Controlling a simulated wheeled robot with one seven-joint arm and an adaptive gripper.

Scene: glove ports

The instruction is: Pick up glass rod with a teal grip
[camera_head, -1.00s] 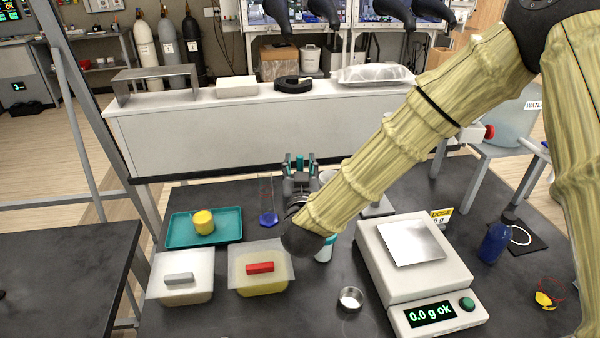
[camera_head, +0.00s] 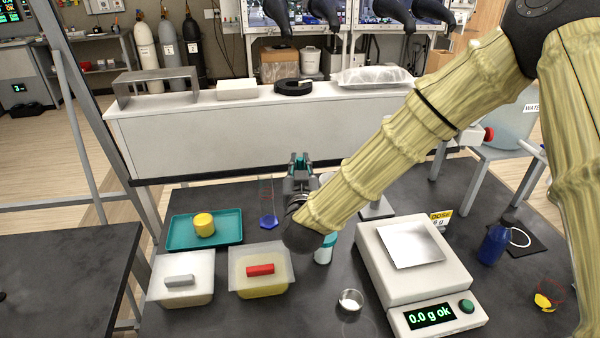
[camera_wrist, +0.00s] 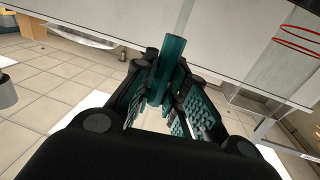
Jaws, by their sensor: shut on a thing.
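My gripper (camera_head: 300,160) is in the middle of the head view, above the dark table, with its fingers close together. In the wrist view my gripper (camera_wrist: 165,100) is shut on the teal grip of the glass rod (camera_wrist: 172,62). The teal grip stands up between the finger pads. The clear glass part cannot be made out in either view. In the head view the grip (camera_head: 299,158) is a small teal patch between the fingertips.
A blue-footed clear cylinder (camera_head: 269,221) stands left of my gripper. A teal tray (camera_head: 232,237) with a yellow pot, two lidded tubs (camera_head: 181,290) (camera_head: 262,285) and a small metal dish (camera_head: 351,301) are nearby. A balance (camera_head: 432,270) stands right. A white bench (camera_head: 250,135) lies behind.

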